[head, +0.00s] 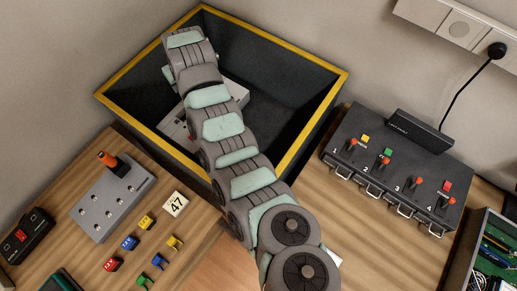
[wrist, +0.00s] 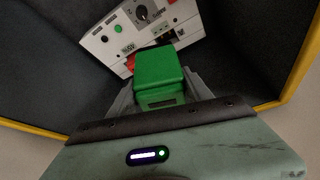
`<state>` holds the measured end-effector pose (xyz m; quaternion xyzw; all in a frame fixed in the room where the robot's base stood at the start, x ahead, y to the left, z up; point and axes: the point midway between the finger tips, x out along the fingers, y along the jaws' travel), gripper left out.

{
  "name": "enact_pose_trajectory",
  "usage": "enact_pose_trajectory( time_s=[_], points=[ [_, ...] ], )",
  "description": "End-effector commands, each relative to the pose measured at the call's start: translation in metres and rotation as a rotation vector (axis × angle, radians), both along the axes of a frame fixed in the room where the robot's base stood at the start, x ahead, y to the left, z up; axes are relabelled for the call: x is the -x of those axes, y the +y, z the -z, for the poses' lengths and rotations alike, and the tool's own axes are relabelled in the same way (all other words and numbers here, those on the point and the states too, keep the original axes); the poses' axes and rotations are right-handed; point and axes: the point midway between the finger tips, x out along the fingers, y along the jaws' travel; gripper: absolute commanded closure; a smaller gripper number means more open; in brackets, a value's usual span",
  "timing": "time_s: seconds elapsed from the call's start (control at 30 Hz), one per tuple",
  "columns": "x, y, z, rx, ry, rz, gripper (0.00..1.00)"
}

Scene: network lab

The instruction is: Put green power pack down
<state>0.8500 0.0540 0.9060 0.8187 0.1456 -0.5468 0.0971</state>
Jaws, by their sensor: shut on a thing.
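My gripper (wrist: 157,97) is shut on the green power pack (wrist: 158,72), which shows between its fingers in the wrist view. The gripper is inside or just above a dark bin with a yellow rim (head: 278,40). A pale grey panel unit (wrist: 143,22) with a dial, a green button and sockets lies in the bin, just beyond the pack. Part of this unit (head: 173,123) also shows in the head view beside my arm. I cannot tell whether the pack touches the unit. In the head view my arm hides the pack.
A black box (head: 386,183) with several red-tipped levers stands on the right bench. On the left bench are a grey box with an orange switch (head: 114,165), several small coloured plugs (head: 130,243), a card marked 47 (head: 175,205) and a black switch box (head: 25,236).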

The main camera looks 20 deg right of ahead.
Motion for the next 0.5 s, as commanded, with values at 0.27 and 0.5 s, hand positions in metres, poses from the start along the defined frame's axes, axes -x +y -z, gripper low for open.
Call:
enact_pose_trajectory(
  time_s=[0.27,0.5],
  points=[
    [-0.020,0.005,0.003,0.004,0.003,-0.054,1.00],
    [-0.029,0.005,0.007,0.002,0.000,-0.075,1.00]
  ],
)
